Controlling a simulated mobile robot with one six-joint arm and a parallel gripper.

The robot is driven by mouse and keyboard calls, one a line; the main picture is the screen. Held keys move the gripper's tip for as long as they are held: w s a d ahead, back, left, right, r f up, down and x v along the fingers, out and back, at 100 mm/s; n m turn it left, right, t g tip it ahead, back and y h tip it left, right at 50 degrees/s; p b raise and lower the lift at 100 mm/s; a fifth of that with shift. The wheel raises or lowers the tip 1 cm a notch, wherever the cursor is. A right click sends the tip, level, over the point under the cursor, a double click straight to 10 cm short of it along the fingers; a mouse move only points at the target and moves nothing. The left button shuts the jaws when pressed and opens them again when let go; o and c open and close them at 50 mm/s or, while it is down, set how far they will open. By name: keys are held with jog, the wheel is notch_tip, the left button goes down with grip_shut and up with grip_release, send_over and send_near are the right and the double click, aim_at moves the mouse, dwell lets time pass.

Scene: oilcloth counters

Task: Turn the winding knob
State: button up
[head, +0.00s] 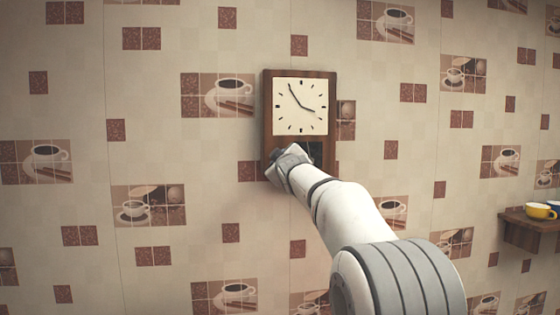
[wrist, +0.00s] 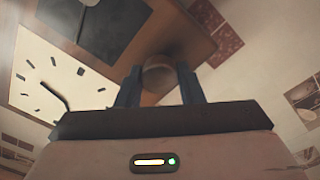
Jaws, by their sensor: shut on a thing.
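A wooden wall clock (head: 268,110) with a square white face hangs on the wall in the middle of the head view. In the wrist view, the clock's wooden case (wrist: 195,38) and white face (wrist: 40,78) appear tilted. The winding knob (wrist: 158,72) is a round brownish knob on the case, seen between my two dark fingers. My gripper (wrist: 158,85) is shut on the knob, one finger on each side. In the head view my gripper (head: 280,155) is at the lower left of the case, and my arm hides the knob and the case's lower part.
A dark panel (head: 316,152) shows below the clock face. The patterned wall around the clock is otherwise clear.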

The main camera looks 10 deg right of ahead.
jog(key=o, duration=1)
jog(key=shift+f, duration=0.1)
jog(key=shift+s, duration=0.15)
jog(key=s+b, duration=0.2)
jog(key=s, duration=0.5)
jog(key=shift+s, duration=0.3)
jog(key=shift+f, duration=0.15)
jog(key=s+f+m+g, duration=0.9)
jog(key=s+f+g, duration=0.6)
jog(key=s+f, duration=2.4)
jog(key=shift+s+a+g, duration=0.2)
jog(key=shift+s+g, duration=0.1)
jog(key=shift+s, duration=0.4)
